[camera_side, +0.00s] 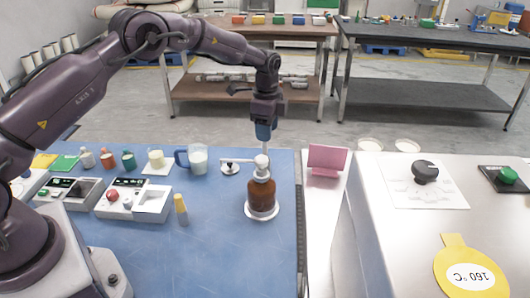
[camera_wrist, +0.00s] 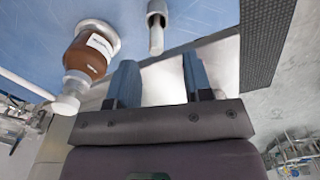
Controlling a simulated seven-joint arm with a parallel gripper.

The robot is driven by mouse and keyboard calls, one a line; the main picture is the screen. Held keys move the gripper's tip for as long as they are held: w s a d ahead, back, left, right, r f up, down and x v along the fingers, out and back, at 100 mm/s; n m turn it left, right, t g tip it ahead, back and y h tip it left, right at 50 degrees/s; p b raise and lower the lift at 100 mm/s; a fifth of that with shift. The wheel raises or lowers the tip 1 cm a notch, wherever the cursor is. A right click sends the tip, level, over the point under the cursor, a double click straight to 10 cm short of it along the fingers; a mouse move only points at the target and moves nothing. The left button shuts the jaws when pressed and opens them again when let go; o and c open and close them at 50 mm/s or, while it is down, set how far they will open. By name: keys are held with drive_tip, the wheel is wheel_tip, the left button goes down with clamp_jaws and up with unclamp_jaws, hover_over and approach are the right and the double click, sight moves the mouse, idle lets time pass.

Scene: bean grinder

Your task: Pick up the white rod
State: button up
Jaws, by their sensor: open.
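A pale rod with a rounded white end (camera_wrist: 156,36) shows at the top middle of the wrist view. It lies beyond the gap between my fingers, apart from both. My gripper (camera_wrist: 160,72) is open and empty there, with its two blue-grey fingers well apart. In the side view my gripper (camera_side: 264,130) points down above the brown bottle (camera_side: 261,194). A small round white piece (camera_side: 231,168) stands left of the bottle; I cannot tell whether it is the rod.
The bottle, also in the wrist view (camera_wrist: 88,55), stands close to my gripper on the blue mat (camera_side: 225,250). A jug (camera_side: 198,158), a yellow-capped vial (camera_side: 181,208) and a pink stand (camera_side: 326,160) are around it. The mat's front is clear.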

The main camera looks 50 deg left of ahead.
sight(265, 154)
drive_tip(key=f, duration=0.5)
drive_tip(key=shift+s+f, duration=0.25)
drive_tip(key=shift+f, duration=0.05)
drive_tip(key=shift+c, duration=0.2)
clamp_jaws()
